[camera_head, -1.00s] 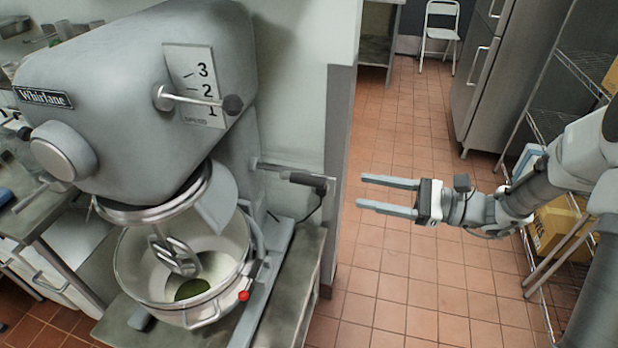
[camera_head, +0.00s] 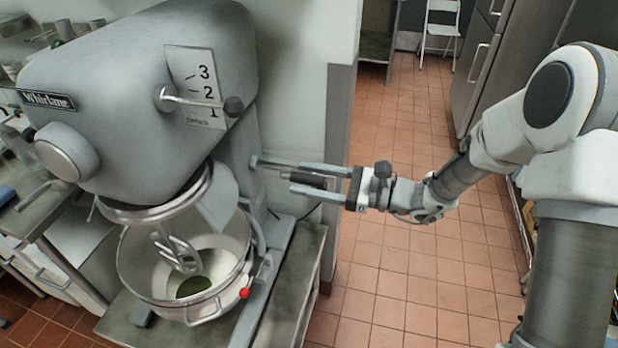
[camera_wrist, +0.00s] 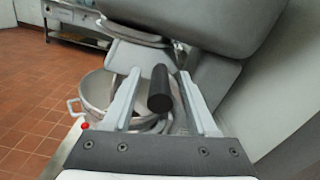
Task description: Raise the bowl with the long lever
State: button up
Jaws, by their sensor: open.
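A long lever with a black grip (camera_head: 306,180) sticks out to the right from the grey mixer's column. The grip also shows in the wrist view (camera_wrist: 160,90), standing between my two fingers. My gripper (camera_head: 292,178) is open, its fingers on either side of the grip, with gaps visible in the wrist view. The steel bowl (camera_head: 130,262) sits under the mixer head, around the beater (camera_head: 178,250), with something dark green inside. The bowl also shows in the wrist view (camera_wrist: 95,92), partly behind my left finger.
The mixer body (camera_head: 130,70) has a short speed lever (camera_head: 200,100) beside a 1-2-3 plate. A wall edge (camera_head: 340,130) stands just behind my gripper. A red knob (camera_head: 245,293) is on the bowl's front right. The tiled floor (camera_head: 400,280) to the right is open.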

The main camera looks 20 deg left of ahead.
grip_shut()
dwell(1.3)
